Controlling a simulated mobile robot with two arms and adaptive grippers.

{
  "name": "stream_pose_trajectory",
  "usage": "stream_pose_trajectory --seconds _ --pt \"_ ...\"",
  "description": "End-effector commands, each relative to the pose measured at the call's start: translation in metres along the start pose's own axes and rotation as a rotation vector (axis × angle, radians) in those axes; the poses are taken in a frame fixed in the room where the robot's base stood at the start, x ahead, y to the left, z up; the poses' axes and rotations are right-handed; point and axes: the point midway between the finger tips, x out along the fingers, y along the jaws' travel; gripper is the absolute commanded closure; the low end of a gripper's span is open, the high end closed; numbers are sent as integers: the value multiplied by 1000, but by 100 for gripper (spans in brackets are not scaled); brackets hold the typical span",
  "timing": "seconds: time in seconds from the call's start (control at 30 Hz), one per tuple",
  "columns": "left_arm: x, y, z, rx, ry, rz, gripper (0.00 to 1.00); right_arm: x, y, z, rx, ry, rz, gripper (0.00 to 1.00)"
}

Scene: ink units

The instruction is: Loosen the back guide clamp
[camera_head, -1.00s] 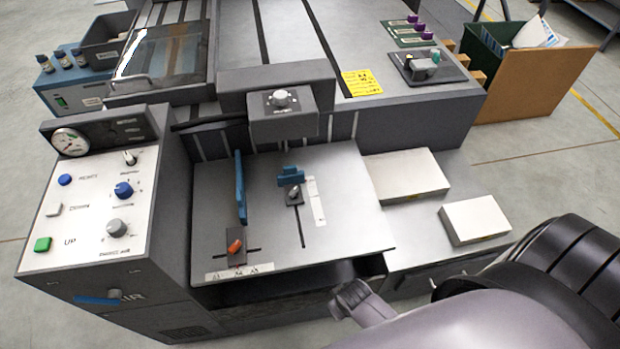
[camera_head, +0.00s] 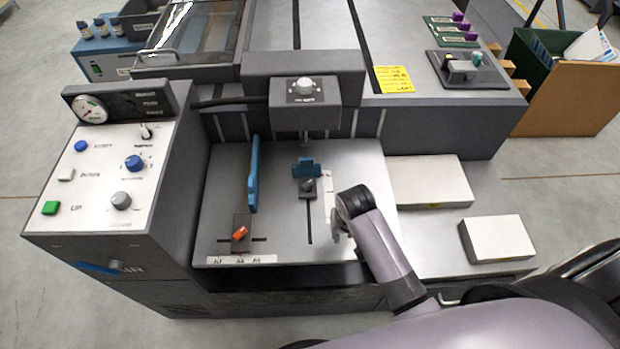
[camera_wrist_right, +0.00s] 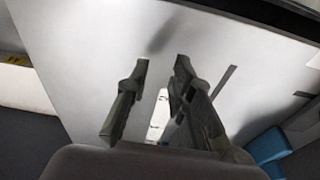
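The back guide is a small blue block (camera_head: 307,168) on the grey feed plate (camera_head: 280,225). Its clamp, a small grey knob on a dark base (camera_head: 309,186), sits in front of it over a slot. The knob's turn is too small to read. My right gripper (camera_head: 340,228) hangs over the plate, right of and nearer than the clamp. Its fingertips (camera_wrist_right: 161,66) are apart with nothing between them, above the plate. The clamp cannot be made out in the wrist view. My left gripper is not in view.
A tall blue side guide (camera_head: 253,175) stands left, with an orange-levered clamp (camera_head: 239,234) before it. A dark head with a white knob (camera_head: 305,88) overhangs the plate's back. The control panel (camera_head: 110,170) is left; white paper stacks (camera_head: 430,182) lie right.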

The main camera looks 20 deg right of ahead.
Motion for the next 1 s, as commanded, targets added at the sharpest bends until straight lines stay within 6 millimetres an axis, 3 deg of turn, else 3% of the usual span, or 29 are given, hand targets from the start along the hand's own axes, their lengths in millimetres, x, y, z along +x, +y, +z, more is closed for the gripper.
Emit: stream_pose_trajectory --seconds 0.03,0.2,0.3,0.43,0.6,0.7,0.87,1.0 --pt "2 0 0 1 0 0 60 -5 -8 -23 60 -1 0 78" --pt "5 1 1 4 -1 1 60 -36 -36 -97 326 -55 18 78" --pt "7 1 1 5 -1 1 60 -65 -54 -135 474 -92 30 78" --pt "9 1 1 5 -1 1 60 -106 -75 -170 626 -133 46 78" --pt "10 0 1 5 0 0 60 -141 -90 -192 736 -165 64 78" --pt "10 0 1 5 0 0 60 -147 -92 -196 759 -173 71 78" --pt "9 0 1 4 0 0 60 -133 -92 -193 762 -176 74 78" --pt "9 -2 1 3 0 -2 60 -107 -92 -188 761 -176 74 78"
